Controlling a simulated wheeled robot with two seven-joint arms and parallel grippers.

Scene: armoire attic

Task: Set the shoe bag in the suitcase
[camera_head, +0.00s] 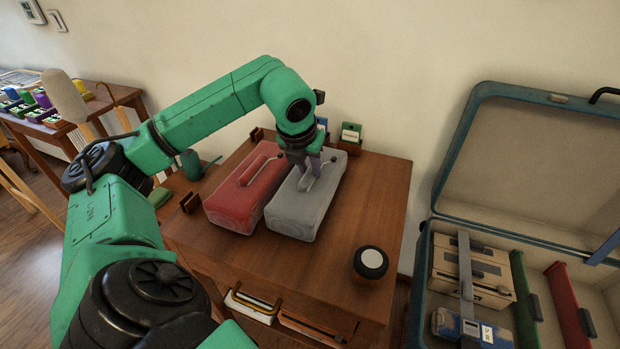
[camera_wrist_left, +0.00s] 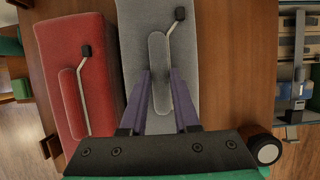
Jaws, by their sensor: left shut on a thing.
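A grey bag (camera_head: 307,212) lies on the wooden cabinet top, with a padded grip and a thin pull on its upper face. A similar red bag (camera_head: 240,205) lies close beside it on the left. I cannot tell which is called the shoe bag. My left gripper (camera_head: 309,176) points down over the grey bag, shut on its grip. In the left wrist view the purple fingers (camera_wrist_left: 160,90) stand on either side of that grip (camera_wrist_left: 158,65). The grey bag appears to rest on the wood. The blue suitcase (camera_head: 428,275) stands open at the right. My right gripper is out of view.
The suitcase holds a beige box (camera_head: 447,262), a blue pack (camera_head: 445,325), and green (camera_head: 522,290) and red (camera_head: 566,300) dividers. A round black-and-white device (camera_head: 371,262) sits on the front right of the cabinet top (camera_head: 385,200). Small card holders stand behind the bags.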

